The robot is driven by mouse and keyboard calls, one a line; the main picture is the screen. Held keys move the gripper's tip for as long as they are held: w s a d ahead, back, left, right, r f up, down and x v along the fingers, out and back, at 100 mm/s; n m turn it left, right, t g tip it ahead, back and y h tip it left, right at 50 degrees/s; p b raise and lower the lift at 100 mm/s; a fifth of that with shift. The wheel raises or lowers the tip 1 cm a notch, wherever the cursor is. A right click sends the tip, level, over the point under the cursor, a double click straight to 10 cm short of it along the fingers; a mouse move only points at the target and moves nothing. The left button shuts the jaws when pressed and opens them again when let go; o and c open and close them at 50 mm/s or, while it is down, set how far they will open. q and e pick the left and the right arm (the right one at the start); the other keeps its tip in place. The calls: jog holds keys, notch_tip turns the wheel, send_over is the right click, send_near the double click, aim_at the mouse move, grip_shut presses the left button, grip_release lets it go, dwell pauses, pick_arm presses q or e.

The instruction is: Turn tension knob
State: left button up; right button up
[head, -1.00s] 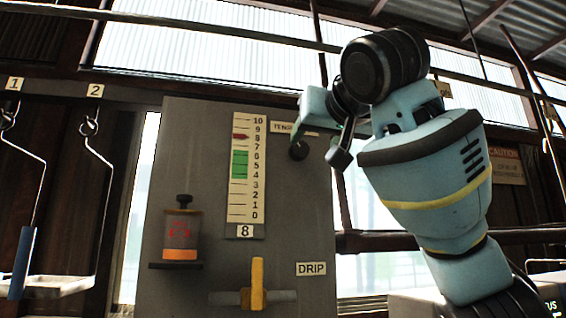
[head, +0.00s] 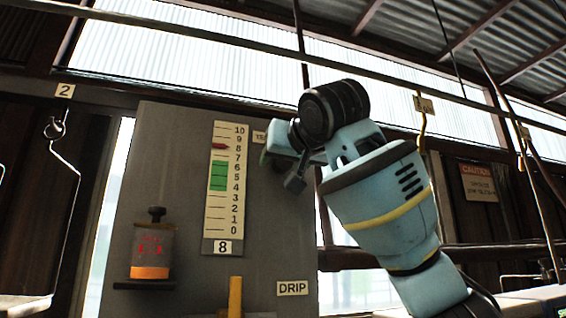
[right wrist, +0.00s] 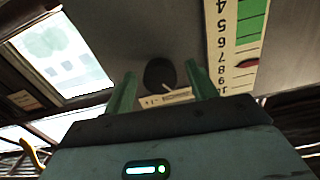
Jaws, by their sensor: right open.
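The tension knob (right wrist: 160,73) is a round dark knob with a pale pointer line. It sits on the grey panel (right wrist: 185,20) beside a small label (right wrist: 165,99) in the right wrist view. My right gripper (right wrist: 163,88) is open, its two green fingers on either side of the knob with space between; I cannot tell if they touch it. In the head view my right gripper (head: 276,160) is in front of the panel, covering most of the tension label (head: 259,137).
An orange-bottomed canister (head: 152,245) stands on a small shelf on the panel. A yellow handle (head: 235,296) is below, near the DRIP label (head: 292,288). Hangers hang at the left (head: 66,190) and right (head: 540,190). A caution sign (head: 479,183) is on the back wall.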

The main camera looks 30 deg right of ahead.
jog(key=shift+w+d, duration=0.1)
jog(key=shift+w, duration=0.45)
jog(key=c, duration=1)
jog(key=shift+n, duration=0.4)
jog(key=n, duration=0.3)
jog(key=shift+n, duration=0.3)
jog(key=shift+r+n, duration=0.1)
jog(key=shift+n, duration=2.2)
